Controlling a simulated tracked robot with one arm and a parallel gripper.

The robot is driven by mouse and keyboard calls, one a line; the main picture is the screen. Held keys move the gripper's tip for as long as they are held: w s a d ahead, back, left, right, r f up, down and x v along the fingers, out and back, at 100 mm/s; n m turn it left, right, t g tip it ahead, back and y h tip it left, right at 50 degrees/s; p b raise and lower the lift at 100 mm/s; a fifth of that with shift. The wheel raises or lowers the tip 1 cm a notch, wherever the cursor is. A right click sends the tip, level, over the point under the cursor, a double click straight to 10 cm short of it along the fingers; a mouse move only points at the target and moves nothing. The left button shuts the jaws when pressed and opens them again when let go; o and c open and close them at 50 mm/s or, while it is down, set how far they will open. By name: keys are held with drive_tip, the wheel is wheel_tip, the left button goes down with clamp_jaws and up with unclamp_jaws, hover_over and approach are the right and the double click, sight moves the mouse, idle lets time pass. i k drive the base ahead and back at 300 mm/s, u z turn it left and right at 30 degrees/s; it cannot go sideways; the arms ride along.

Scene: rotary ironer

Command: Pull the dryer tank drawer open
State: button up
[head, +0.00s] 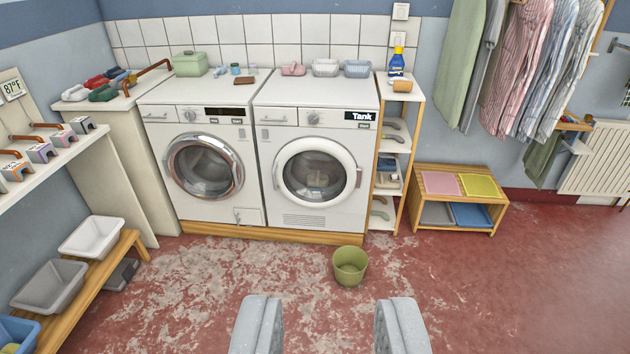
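The dryer (317,160) is the right one of two white front loaders, with a black "Tank" label at its top right. Its tank drawer (276,117) is at the top left of its front, with a small grey handle, and looks closed flush. The dryer's round glass door is shut. My gripper (330,325) is open and empty at the bottom of the head view, with its two grey fingers wide apart. It is well in front of the dryer and apart from it.
A green bucket (350,266) stands on the floor before the dryer's right side. The washer (203,165) adjoins the dryer on the left. A narrow wooden shelf (404,160) stands close on the right. The red floor in front is mostly clear.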

sight(266, 116)
drive_tip(key=u, duration=0.05)
drive_tip(key=i, duration=3)
drive_tip(key=u, duration=1.45)
